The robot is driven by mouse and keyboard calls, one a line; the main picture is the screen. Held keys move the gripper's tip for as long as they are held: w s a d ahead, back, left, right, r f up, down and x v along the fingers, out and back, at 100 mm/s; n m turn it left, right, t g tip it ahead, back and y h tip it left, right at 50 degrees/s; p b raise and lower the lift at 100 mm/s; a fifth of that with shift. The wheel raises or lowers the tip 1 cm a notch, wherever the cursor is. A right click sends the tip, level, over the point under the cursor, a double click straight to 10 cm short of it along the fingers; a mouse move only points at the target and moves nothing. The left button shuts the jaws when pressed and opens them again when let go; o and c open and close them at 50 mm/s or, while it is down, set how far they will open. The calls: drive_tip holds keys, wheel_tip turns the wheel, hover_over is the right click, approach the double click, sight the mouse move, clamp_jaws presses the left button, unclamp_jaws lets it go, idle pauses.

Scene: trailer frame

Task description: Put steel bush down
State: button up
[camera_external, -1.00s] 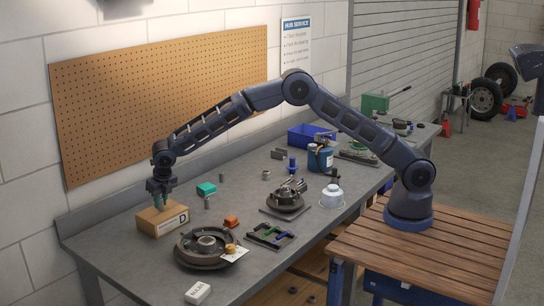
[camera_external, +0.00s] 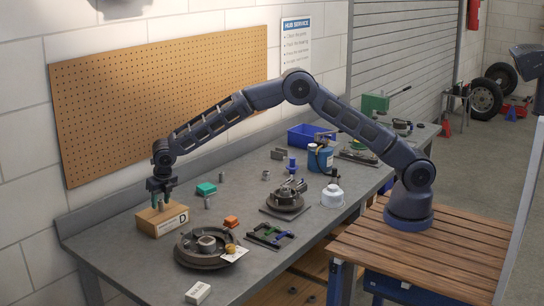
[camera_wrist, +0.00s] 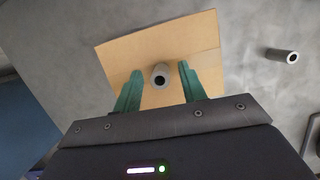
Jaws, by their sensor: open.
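A grey steel bush (camera_wrist: 161,76) shows end-on in the wrist view, over the top of a cardboard box (camera_wrist: 160,40). It lies between my gripper's two green fingers and looks upright, with a gap on each side. My gripper (camera_wrist: 160,70) is open around it. In the external view my gripper (camera_external: 163,200) points down over the box marked D (camera_external: 165,221) at the bench's left end. The bush cannot be made out there. How deep the fingers reach beside it is hard to tell.
A second small grey cylinder (camera_wrist: 283,56) is on the bench (camera_external: 130,262) right of the box. A teal block (camera_external: 206,189), a brake drum (camera_external: 205,262), an orange part (camera_external: 231,221) and a hub on a plate (camera_external: 287,197) stand nearby. A pegboard wall rises behind.

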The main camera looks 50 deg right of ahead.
drive_tip(key=v, duration=1.1)
drive_tip(key=shift+s+r, duration=0.1)
drive_tip(key=shift+r, duration=0.1)
drive_tip(key=s+d+r+m, duration=0.1)
drive_tip(key=d+r+m, duration=0.3)
drive_tip(key=d+r, duration=0.4)
drive_tip(key=s+d+r+m, duration=0.25)
drive_tip(key=d+r, duration=0.25)
drive_tip(key=d, duration=0.5)
drive_tip(key=s+d+r+m, duration=0.4)
drive_tip(key=d+m, duration=0.1)
drive_tip(key=d, duration=0.4)
drive_tip(key=s+d+r+m, duration=0.4)
drive_tip(key=s+d+r, duration=0.1)
drive_tip(key=d, duration=0.4)
drive_tip(key=s+d+r+m+t, duration=0.1)
drive_tip(key=s+d+m, duration=0.9)
drive_tip(key=s+d, duration=0.6)
drive_tip(key=s+d+f+m, duration=0.3)
drive_tip(key=s+m, duration=0.1)
drive_tip(key=s, duration=0.4)
drive_tip(key=s+d+f+m, duration=0.3)
drive_tip(key=s+d+m, duration=0.1)
drive_tip(key=s, duration=0.5)
drive_tip(key=shift+f+m+t, duration=0.3)
drive_tip(key=shift+f+m, duration=0.05)
drive_tip(key=shift+m, duration=0.4)
